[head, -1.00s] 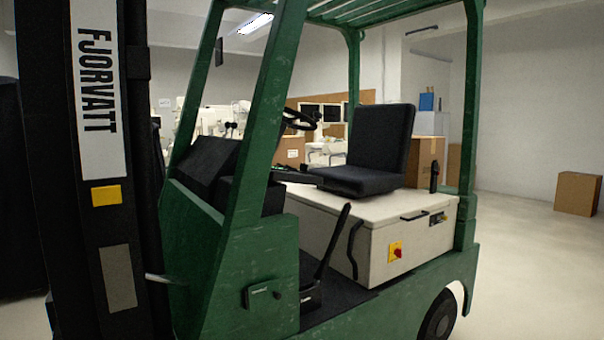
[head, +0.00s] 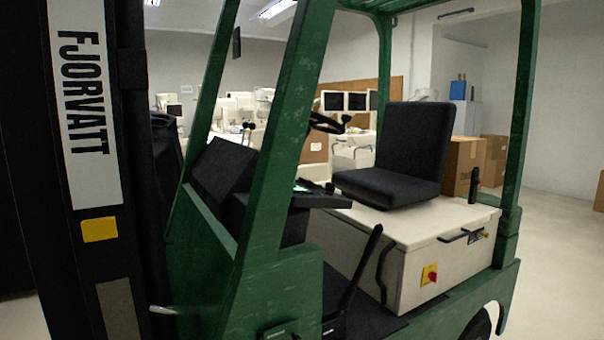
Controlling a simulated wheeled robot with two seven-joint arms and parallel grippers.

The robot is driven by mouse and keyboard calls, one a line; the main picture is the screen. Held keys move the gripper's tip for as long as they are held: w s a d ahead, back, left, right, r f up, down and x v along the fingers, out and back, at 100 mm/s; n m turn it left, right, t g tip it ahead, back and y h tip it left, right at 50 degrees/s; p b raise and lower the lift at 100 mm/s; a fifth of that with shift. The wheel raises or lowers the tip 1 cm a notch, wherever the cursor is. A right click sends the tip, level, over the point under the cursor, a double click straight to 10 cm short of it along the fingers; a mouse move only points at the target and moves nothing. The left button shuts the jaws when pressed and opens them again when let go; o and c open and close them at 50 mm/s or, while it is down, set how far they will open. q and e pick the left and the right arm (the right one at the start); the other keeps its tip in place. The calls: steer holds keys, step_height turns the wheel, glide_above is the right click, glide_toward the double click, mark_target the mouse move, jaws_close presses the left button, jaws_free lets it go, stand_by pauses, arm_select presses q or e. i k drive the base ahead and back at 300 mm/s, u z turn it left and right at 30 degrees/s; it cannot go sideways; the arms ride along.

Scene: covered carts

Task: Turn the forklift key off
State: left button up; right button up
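The green forklift (head: 268,185) fills the middle of the head view, its side turned toward me. Its white seat housing (head: 345,240) carries a red knob on a yellow plate (head: 429,274). A small panel with a yellowish part (head: 478,236) sits higher on the same housing, beside a dark handle. The dashboard (head: 318,197) and steering wheel (head: 326,122) show behind the green front pillar. I cannot make out a key for certain; it is too small or hidden. Neither of my grippers is in view.
The black mast (head: 30,130) with a FJORVATT sign (head: 83,90) stands close on the left. A black seat (head: 402,160) tops the housing. Cardboard boxes (head: 466,160) and desks with monitors (head: 357,102) stand behind. Bare floor (head: 550,250) lies to the right.

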mark_target(330, 187)
steer(key=u, duration=0.3)
steer(key=k, duration=0.35)
steer(key=z, duration=0.7)
steer(key=i, duration=1.25)
steer(key=u, duration=0.85)
